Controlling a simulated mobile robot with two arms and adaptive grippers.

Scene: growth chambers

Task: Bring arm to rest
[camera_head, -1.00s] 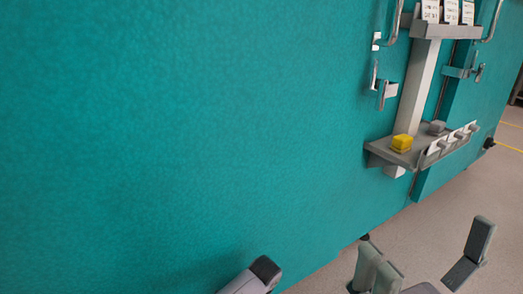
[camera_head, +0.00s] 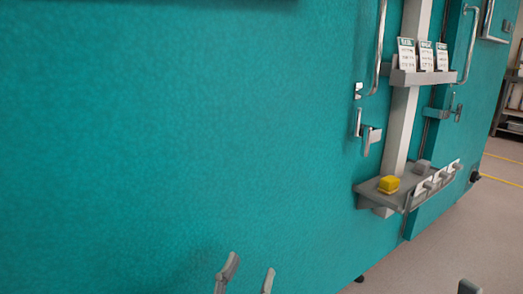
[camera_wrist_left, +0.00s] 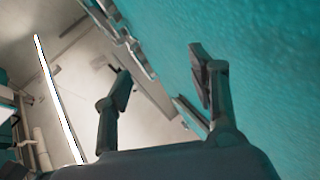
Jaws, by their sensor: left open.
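My left gripper (camera_head: 250,268) shows at the bottom of the head view, its two grey fingers apart in front of the teal chamber wall (camera_head: 150,140). In the left wrist view my left gripper (camera_wrist_left: 162,80) has its fingers spread with nothing between them. The teal wall is close beside its right finger there. A small dark grey tip (camera_head: 468,286) at the bottom right edge of the head view looks like part of my right gripper. The rest of it is out of frame.
A grey shelf (camera_head: 365,196) on the wall holds a yellow block (camera_head: 389,184) and a grey block (camera_head: 422,167). Above it, a ledge (camera_head: 425,78) holds three white labels. Metal handles (camera_head: 380,45) stick out from the wall. Open floor (camera_head: 450,240) lies at lower right.

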